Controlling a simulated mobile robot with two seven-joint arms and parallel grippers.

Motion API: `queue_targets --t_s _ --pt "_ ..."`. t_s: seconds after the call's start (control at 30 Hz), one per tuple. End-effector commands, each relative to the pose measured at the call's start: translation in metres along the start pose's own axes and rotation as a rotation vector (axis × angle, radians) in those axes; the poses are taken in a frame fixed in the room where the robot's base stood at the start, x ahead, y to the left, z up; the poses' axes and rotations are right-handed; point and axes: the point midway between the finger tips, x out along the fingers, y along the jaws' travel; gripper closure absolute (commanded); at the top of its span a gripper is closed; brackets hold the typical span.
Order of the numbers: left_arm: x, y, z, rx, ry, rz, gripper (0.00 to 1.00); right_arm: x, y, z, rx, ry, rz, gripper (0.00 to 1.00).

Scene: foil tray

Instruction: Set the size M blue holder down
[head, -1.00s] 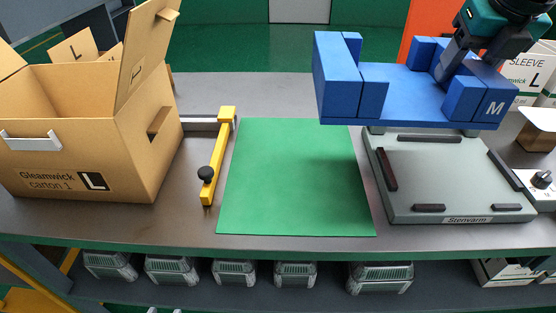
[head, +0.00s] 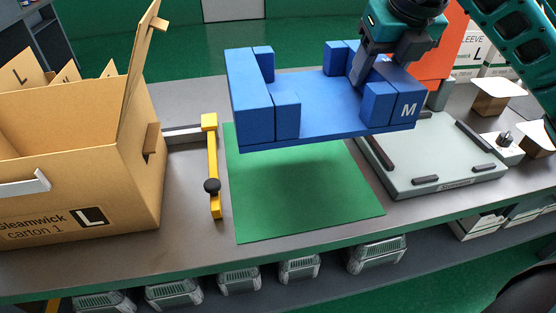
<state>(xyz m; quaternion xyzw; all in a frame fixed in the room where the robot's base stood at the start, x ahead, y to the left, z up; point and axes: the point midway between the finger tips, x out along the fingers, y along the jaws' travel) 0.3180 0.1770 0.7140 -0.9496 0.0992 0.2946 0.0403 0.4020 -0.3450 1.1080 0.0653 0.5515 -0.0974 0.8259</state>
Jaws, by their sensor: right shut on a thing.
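The blue holder (head: 318,105) is marked M on its right front block and has raised blocks at both ends. It hangs in the air over the back of the green mat (head: 300,205), with its right end over the edge of the grey plate. My right gripper (head: 366,75) is shut on the holder at its right end, between the blocks; the fingertips are partly hidden. The green mat lies bare on the bench, with the holder's shadow on it. My left gripper does not show.
The grey plate machine (head: 470,183) with dark bars stands right of the mat. A yellow arm with a black knob (head: 212,186) stands at the mat's left edge. An open carton marked L (head: 90,140) stands further left. White sleeve boxes (head: 482,52) are at the back right.

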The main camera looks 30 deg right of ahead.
Motion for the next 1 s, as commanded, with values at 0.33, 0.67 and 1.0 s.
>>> queue_targets --t_s 0.33,0.67,1.0 --pt "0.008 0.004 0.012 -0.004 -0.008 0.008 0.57 0.040 0.000 -0.019 0.002 0.005 -0.003 0.99" --pt "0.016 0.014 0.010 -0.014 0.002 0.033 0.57 0.116 0.000 -0.051 0.000 0.004 -0.002 0.99" --pt "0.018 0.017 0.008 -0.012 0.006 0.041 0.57 0.150 0.001 -0.064 0.002 -0.001 0.001 0.99"
